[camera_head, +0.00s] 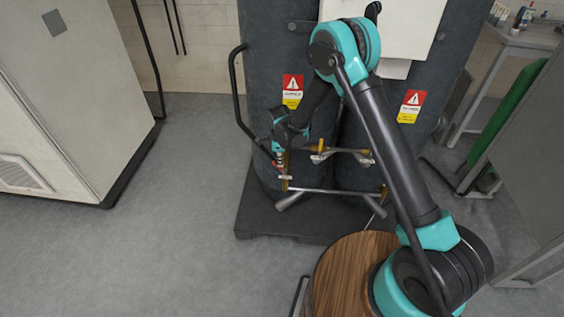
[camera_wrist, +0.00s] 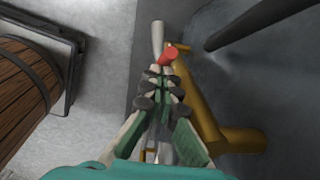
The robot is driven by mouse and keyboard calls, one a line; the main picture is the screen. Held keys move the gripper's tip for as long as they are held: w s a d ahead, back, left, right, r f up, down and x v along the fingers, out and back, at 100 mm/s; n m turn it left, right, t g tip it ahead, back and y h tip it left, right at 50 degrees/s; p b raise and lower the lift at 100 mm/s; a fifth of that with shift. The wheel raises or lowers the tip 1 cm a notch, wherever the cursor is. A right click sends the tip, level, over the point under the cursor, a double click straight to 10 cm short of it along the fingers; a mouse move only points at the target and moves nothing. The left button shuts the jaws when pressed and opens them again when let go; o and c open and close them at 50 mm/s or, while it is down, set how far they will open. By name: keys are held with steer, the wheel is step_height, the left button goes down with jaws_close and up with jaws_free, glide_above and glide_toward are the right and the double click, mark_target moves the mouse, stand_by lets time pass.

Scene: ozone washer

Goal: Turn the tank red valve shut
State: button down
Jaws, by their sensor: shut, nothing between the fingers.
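The red valve handle (camera_wrist: 168,56) shows in the wrist view just beyond my fingertips, beside a brass pipe (camera_wrist: 205,120). In the head view the red part (camera_head: 278,163) is small, low on the front of the left dark grey tank (camera_head: 262,75). My gripper (camera_wrist: 161,76) is shut with nothing between its fingers. Its tips are close to the red handle; I cannot tell whether they touch it. In the head view my gripper (camera_head: 277,150) is partly hidden by my wrist and reaches down at the valve from above.
Grey pipes (camera_head: 335,191) and brass fittings (camera_head: 320,155) run across the front of the tanks. A curved black handle (camera_head: 235,90) stands left of them. A pale cabinet (camera_head: 70,90) is at left, a green panel (camera_head: 508,120) at right. Open floor (camera_head: 190,200) lies at left.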

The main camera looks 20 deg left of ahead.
mark_target(274, 163)
steer(key=shift+s+a+f+h, duration=0.15)
steer(key=shift+a+f+h, duration=0.05)
steer(key=shift+a+h, duration=0.4)
steer(key=shift+s+a+f, duration=0.2)
steer(key=shift+a+f, duration=0.25)
steer(key=shift+a, duration=0.3)
steer(key=shift+s+a+f, duration=0.15)
steer(key=shift+a+f, duration=0.55)
steer(key=shift+f, duration=0.15)
steer(key=shift+s+a+f, duration=0.15)
steer(key=shift+a+f, duration=0.55)
steer(key=shift+f, duration=0.1)
